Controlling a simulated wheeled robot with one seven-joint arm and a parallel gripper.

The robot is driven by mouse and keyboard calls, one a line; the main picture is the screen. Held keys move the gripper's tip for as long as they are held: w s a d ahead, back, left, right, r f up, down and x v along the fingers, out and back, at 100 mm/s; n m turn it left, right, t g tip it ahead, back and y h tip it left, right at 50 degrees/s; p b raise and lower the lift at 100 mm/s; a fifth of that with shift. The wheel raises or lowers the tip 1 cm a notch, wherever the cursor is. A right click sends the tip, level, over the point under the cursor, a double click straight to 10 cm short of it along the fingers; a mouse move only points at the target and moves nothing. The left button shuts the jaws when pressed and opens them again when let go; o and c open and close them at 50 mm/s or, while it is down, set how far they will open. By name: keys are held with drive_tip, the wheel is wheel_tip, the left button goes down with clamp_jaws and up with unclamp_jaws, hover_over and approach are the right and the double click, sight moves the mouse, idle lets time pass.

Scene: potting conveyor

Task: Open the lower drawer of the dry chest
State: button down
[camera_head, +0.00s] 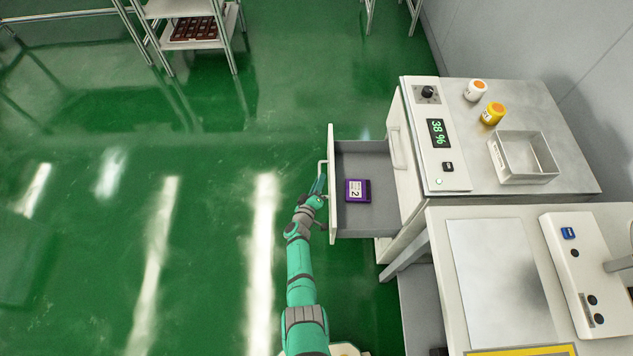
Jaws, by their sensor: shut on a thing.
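My gripper (321,184) is at the outer face of the open drawer, shut on the drawer's handle (321,168). My fingers partly hide the handle.
On the chest top are an orange-capped white jar (475,90), a yellow jar (492,113) and an open metal tray (525,157). A workbench (432,232) stands close below the chest. The green floor (150,200) left of the drawer is clear. A shelf rack (195,35) stands far back.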

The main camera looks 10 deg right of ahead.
drive_tip(key=c, duration=1.8)
unclamp_jaws()
drive_tip(key=shift+w+f, duration=0.1)
drive_tip(key=shift+a, duration=0.1)
drive_tip(key=v, duration=1)
drive_tip(key=shift+s, duration=0.35)
drive_tip(key=shift+w+a, duration=0.1)
